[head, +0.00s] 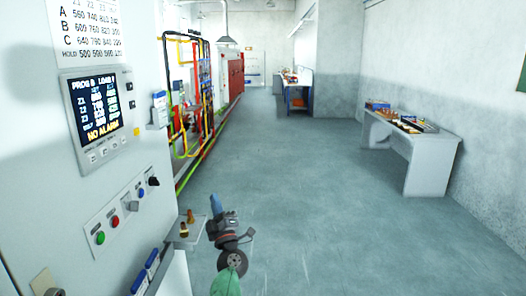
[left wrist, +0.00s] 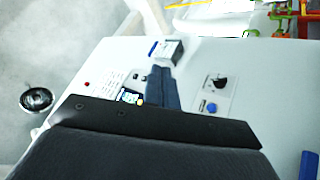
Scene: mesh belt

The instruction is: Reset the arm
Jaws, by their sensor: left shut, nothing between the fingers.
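My left arm comes in at the bottom of the head view, and its gripper (head: 215,204) points up and away in front of the cabinet's right edge. Its blue fingers are together and empty. In the left wrist view the shut fingers (left wrist: 161,72) reach out over a pale panel face, and I cannot tell the gap between them and it. The dark gripper body fills the bottom of that view. My right gripper is in neither view.
A control cabinet (head: 50,185) stands close on the left, with a lit display (head: 96,105) reading NO ALARM and several buttons. A small shelf (head: 186,236) with brass-coloured pieces is beside my gripper. A white table (head: 425,150) stands right. The floor (head: 310,200) between is clear.

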